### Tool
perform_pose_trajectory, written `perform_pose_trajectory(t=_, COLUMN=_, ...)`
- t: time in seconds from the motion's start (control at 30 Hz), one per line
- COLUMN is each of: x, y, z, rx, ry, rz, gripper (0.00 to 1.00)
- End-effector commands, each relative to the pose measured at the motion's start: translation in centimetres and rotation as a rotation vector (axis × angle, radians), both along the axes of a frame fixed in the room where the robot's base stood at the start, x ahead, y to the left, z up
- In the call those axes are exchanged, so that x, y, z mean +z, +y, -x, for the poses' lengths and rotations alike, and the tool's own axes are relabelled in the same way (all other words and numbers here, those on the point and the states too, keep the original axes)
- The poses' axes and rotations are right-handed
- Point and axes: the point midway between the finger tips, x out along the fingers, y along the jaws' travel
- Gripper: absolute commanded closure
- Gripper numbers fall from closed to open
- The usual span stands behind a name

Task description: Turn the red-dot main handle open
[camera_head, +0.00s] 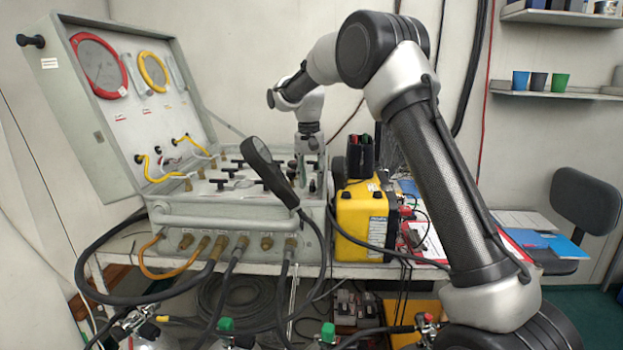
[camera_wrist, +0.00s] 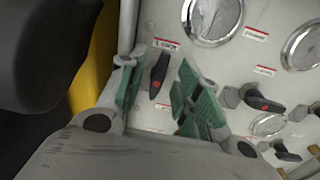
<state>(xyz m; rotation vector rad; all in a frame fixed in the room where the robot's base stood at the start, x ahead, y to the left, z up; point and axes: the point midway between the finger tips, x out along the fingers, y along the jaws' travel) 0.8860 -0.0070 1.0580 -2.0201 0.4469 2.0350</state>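In the wrist view, a black handle with a red dot (camera_wrist: 159,75) stands on the pale panel face, its long axis running nearly up and down the picture. My gripper (camera_wrist: 156,88) is open, with one green-padded finger on each side of this handle. I see gaps on both sides and no clear contact. In the head view, my gripper (camera_head: 308,152) points down over the right part of the air panel (camera_head: 215,215). The handle between my fingers cannot be made out there.
Another black handle with a reddish mark (camera_wrist: 262,101) sits right of my fingers, near round gauges (camera_wrist: 212,18). A yellow case (camera_head: 362,222) stands close right of the panel. A black round-headed stalk (camera_head: 268,168) rises in front. The raised lid (camera_head: 120,95) is at left.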

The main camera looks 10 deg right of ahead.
Motion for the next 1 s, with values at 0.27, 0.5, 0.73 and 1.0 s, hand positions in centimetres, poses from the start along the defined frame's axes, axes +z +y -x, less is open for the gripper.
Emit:
perform_pose_trajectory(t=0.27, x=1.3, y=0.1, z=0.0, rx=0.0, ry=0.0, rz=0.0, gripper=0.66)
perform_pose_trajectory(t=0.5, x=6.5, y=0.3, z=-0.2, rx=0.0, ry=-0.004, rz=-0.001, gripper=0.66)
perform_pose_trajectory(t=0.73, x=10.6, y=0.5, z=-0.3, rx=0.0, ry=-0.002, rz=0.0, gripper=0.66)
perform_pose_trajectory(t=1.0, x=12.0, y=0.5, z=-0.2, rx=0.0, ry=0.001, rz=0.001, gripper=0.66)
